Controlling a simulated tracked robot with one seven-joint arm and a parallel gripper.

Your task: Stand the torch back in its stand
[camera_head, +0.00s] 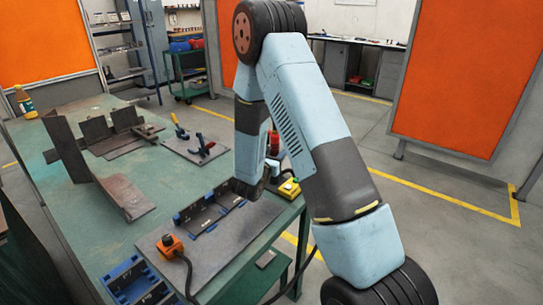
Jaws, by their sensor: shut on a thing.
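In the head view my arm rises from the lower right and bends down over the right edge of the green bench (85,225). Its dark wrist end is above the dark fixture on the bench. My gripper is hidden behind my own arm, so its fingers and anything between them do not show. I cannot make out the torch or its stand. A small red thing (274,143) shows partly between my arm links; I cannot tell what it is.
A grey plate (218,254) carries a blue-and-black fixture (208,214) and an orange box (170,245) with a black cable. A yellow box (289,188) sits near the bench edge. Rusty steel pieces (125,196), clamps and a bottle (25,102) occupy the bench. Orange screens stand behind.

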